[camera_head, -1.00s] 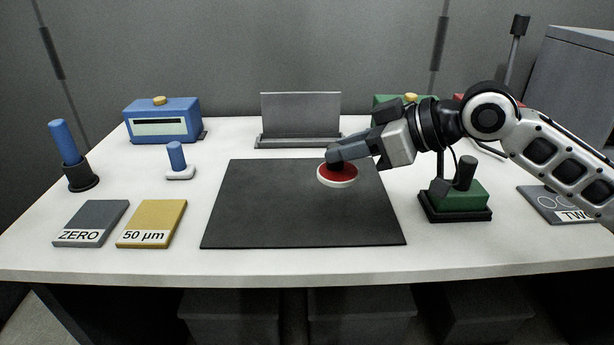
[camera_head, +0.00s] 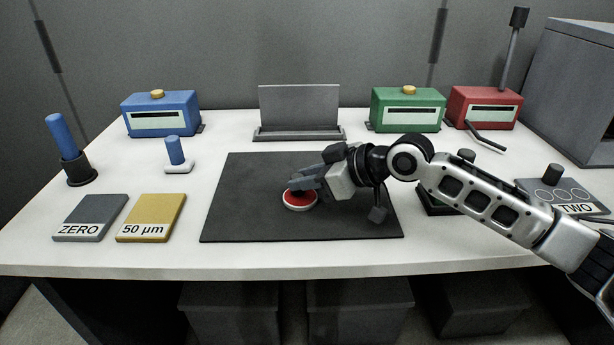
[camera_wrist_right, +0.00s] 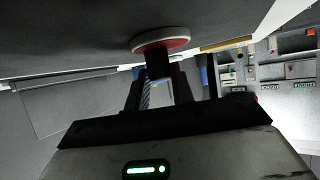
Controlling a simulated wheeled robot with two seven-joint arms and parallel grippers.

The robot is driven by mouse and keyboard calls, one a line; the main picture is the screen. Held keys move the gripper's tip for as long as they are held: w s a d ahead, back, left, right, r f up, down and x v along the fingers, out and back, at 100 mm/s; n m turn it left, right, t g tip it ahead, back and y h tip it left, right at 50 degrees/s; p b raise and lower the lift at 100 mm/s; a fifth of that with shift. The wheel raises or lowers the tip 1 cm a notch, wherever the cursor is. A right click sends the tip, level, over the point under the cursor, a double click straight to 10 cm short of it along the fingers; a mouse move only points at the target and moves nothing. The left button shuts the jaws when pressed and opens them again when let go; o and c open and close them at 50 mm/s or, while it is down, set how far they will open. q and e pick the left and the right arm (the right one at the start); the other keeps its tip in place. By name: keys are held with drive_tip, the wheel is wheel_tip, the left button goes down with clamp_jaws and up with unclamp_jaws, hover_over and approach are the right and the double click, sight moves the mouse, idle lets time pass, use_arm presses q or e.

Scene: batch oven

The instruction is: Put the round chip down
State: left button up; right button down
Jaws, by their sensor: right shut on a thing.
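The round chip (camera_head: 299,204) is red on top with a white rim. It is over the left-centre part of the dark mat (camera_head: 240,215), low and about level; I cannot tell whether it touches the mat. My right gripper (camera_head: 303,185) reaches in from the right and is shut on the chip's dark knob. In the right wrist view the chip (camera_wrist_right: 160,45) shows beyond my fingers (camera_wrist_right: 158,80), with its knob between them. My left gripper is not in view.
Grey ZERO (camera_head: 90,215) and yellow 50 µm (camera_head: 150,215) plates lie left of the mat. A grey stand (camera_head: 299,110) is behind it. Blue (camera_head: 160,112), green (camera_head: 408,108) and red (camera_head: 485,105) boxes line the back. The mat's front is clear.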

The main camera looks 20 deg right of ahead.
drive_tip(key=c, duration=1.2)
unclamp_jaws()
drive_tip(key=b+v, duration=0.1)
drive_tip(key=v, duration=1)
drive_tip(key=shift+d+f, duration=0.1)
drive_tip(key=shift+s+d+r, duration=0.25)
drive_tip(key=shift+s+r, duration=0.1)
